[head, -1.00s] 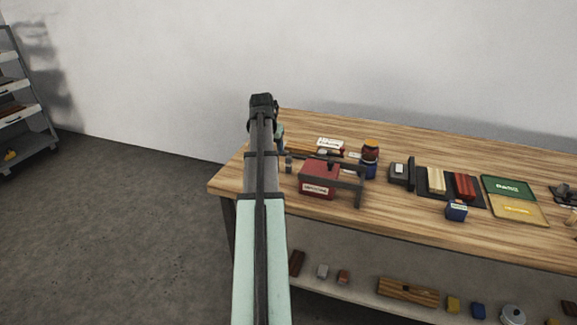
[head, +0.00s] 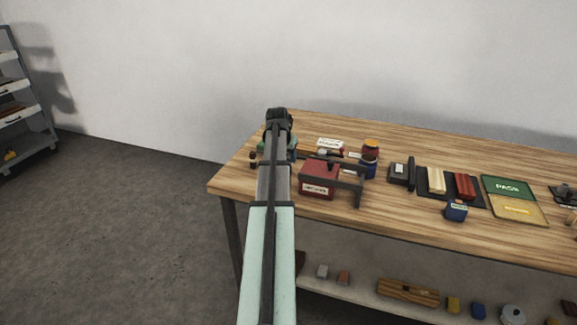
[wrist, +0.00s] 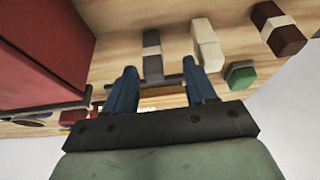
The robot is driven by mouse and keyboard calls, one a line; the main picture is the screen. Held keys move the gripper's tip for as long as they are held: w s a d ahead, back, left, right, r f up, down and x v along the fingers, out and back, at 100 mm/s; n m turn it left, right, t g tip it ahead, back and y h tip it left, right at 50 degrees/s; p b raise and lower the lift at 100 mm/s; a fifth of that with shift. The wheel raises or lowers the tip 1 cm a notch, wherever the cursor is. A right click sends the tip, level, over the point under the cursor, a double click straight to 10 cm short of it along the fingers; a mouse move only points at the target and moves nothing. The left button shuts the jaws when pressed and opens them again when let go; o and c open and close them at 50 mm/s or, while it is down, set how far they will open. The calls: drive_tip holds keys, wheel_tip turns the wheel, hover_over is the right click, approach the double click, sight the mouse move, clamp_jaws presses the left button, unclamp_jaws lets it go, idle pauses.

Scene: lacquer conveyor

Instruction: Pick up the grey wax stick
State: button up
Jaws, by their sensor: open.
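In the wrist view, the grey wax stick (wrist: 153,66) with a pale band around it is on the wooden bench, just beyond my fingertips and slightly left of the middle between them. My gripper (wrist: 163,74) is open, with its two blue fingers apart and nothing held between them. I cannot tell how much height separates the fingertips from the stick. In the head view, my arm hides the grey stick and the fingers.
A cream stick (wrist: 207,45), a dark brown banded stick (wrist: 278,28) and a green hexagonal piece (wrist: 240,75) are to the right. A red box (wrist: 45,40) stands close on the left, and it also shows in the head view (head: 318,178). Jars (head: 370,158) are beyond it.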

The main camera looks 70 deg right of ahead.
drive_tip(key=shift+s+x, duration=0.2)
drive_tip(key=shift+x, duration=1.1)
drive_tip(key=shift+s+x, duration=0.2)
drive_tip(key=shift+x, duration=1.15)
drive_tip(key=shift+c, duration=0.4)
clamp_jaws()
